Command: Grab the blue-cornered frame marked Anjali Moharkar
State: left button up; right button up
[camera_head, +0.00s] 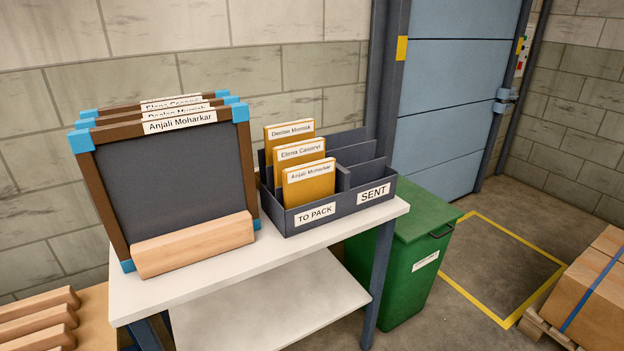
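The frame marked Anjali Moharkar (170,190) stands upright on the white table, front-most in a row of similar frames. It has brown sides, a dark panel, blue corners and a white name label on its top edge. A light wooden block (193,246) lies across its lower front. Behind it are a frame whose label is partly hidden (178,112) and one whose label seems to start with Elena (172,102); both show only their tops. Neither of my grippers is in view.
A grey divided box (350,203) marked TO PACK and SENT holds orange name-labelled packets, one (309,184) reading Anjali Moharkar. The white table (262,250) has a narrow clear front strip. A green bin (412,262) stands right; wooden pieces (38,318) lie lower left.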

aim_at(146, 178)
jog(key=k, duration=0.5)
jog(key=u, duration=1.2)
jog(key=i, duration=0.6)
jog(key=z, duration=0.7)
